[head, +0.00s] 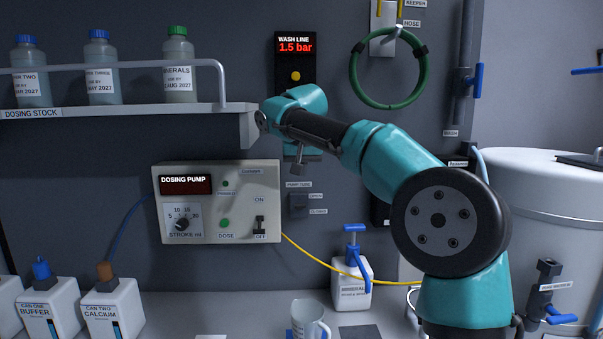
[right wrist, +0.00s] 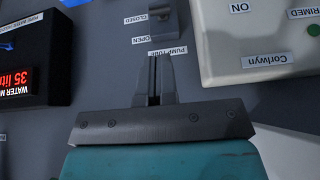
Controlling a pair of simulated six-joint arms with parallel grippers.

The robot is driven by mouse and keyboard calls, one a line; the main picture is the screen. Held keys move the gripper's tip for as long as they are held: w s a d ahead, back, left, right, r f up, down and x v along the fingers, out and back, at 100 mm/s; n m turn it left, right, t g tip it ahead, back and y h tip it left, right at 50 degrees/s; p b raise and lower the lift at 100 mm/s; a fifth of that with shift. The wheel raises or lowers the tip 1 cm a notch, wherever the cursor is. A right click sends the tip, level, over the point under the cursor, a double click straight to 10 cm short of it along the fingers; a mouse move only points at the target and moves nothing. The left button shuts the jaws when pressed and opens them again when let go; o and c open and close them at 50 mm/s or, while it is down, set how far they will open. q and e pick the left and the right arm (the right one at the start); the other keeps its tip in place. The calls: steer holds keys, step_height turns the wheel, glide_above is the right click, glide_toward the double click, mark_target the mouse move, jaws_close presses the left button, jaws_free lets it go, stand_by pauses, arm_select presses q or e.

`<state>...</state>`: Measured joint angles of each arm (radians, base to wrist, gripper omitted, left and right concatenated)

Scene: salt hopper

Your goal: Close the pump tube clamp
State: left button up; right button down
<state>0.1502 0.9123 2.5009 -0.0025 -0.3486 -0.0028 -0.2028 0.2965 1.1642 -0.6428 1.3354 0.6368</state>
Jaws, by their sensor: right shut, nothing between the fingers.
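The pump tube clamp (head: 298,204) is a small dark block on the grey wall, right of the dosing pump (head: 216,232). Its labels read PUMP TUBE, OPEN and CLOSED. It also shows at the top of the right wrist view (right wrist: 163,18), upside down and partly cut off by the frame edge. I cannot tell its lever's position. My right gripper (head: 298,170) is just above the clamp in the head view, fingers pointing down. In the right wrist view its fingers (right wrist: 154,62) are together and empty, near the PUMP TUBE label and apart from the clamp. My left gripper is not in view.
A shelf (head: 120,120) with several bottles is at upper left. A yellow tube (head: 335,268) runs from the pump past a pump-topped container (head: 352,284). A clear jug (head: 308,318) stands below on the bench. A water meter (right wrist: 35,65) is beside the gripper in the right wrist view.

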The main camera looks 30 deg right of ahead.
mark_target(300, 206)
steer(key=x, duration=1.2)
steer(key=shift+f, duration=0.1)
